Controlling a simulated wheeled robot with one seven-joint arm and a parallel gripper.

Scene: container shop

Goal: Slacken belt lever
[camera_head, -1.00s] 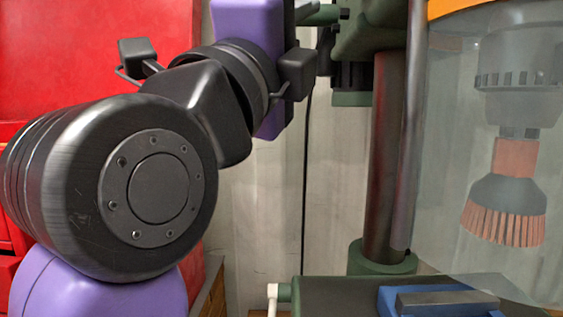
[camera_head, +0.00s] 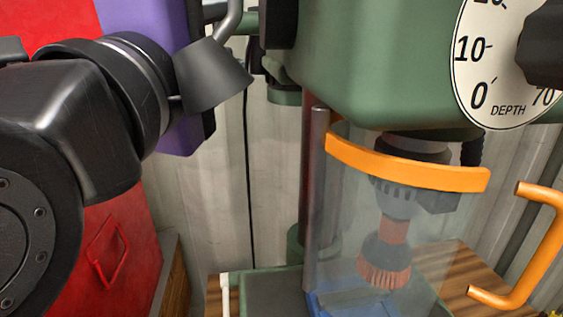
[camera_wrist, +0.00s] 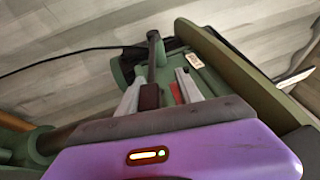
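In the wrist view a dark lever (camera_wrist: 152,60) with a dark brown grip rises from the green machine housing (camera_wrist: 120,70); I take it to be the belt lever. My gripper (camera_wrist: 160,88) has its two pale fingers apart, one on each side of the lever's grip. The grip is close to the left finger; I cannot tell whether they touch. A gap shows between the grip and the right finger. In the head view the green drill press head (camera_head: 370,60) fills the upper middle. The lever and my fingers are not visible there.
A clear guard with an orange rim (camera_head: 400,165) surrounds the chuck and a brush (camera_head: 385,265). An orange handle (camera_head: 530,250) and a depth dial (camera_head: 480,80) are at right. A dark cone-shaped part (camera_head: 210,75) is beside my arm. A red cabinet (camera_head: 110,250) stands left.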

